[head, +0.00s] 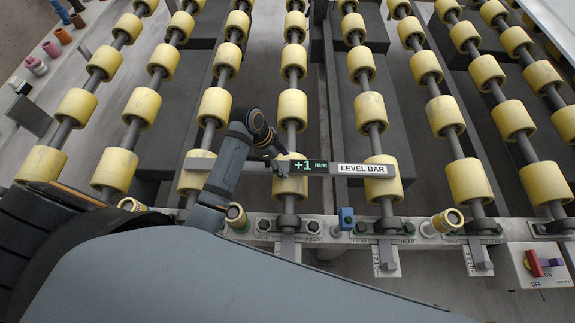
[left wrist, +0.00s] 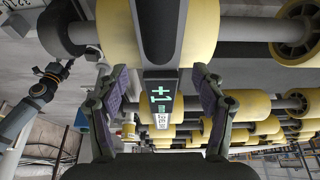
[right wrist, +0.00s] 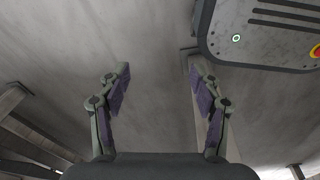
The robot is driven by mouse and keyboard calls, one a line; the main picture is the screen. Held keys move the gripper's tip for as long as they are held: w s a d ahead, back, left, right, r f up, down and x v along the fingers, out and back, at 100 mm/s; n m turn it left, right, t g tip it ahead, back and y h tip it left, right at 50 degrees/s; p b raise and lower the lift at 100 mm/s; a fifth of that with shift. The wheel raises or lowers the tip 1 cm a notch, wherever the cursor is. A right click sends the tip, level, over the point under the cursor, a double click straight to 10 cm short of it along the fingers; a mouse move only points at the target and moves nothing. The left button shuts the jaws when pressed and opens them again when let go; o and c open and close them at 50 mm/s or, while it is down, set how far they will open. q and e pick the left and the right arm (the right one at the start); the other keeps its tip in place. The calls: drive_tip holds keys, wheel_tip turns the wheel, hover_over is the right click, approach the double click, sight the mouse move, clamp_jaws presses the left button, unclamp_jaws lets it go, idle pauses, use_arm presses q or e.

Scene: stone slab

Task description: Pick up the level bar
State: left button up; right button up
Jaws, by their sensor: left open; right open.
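The level bar (head: 365,170) is a long grey bar with a white "LEVEL BAR" label and a green "+1 mm" display. It lies across several yellow rollers in the head view. In the left wrist view the level bar (left wrist: 160,70) runs between the two fingers, with the display facing me. My left gripper (head: 272,158) is over the bar, left of the display. In the left wrist view my left gripper (left wrist: 160,75) is open, with a gap on both sides of the bar. My right gripper (right wrist: 158,75) is open and empty, seen only in the right wrist view.
Rows of yellow rollers (head: 292,105) on dark shafts fill the area. A metal rail (head: 330,228) with bolts and a blue block (head: 346,217) runs along the near side. A switch box (head: 540,266) with a red handle is at right. Coloured cylinders (head: 52,48) stand at the left edge.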

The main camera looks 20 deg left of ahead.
use_arm(q)
drive_tip(key=shift+x, duration=1.15)
drive_tip(key=shift+r, duration=0.1)
clamp_jaws()
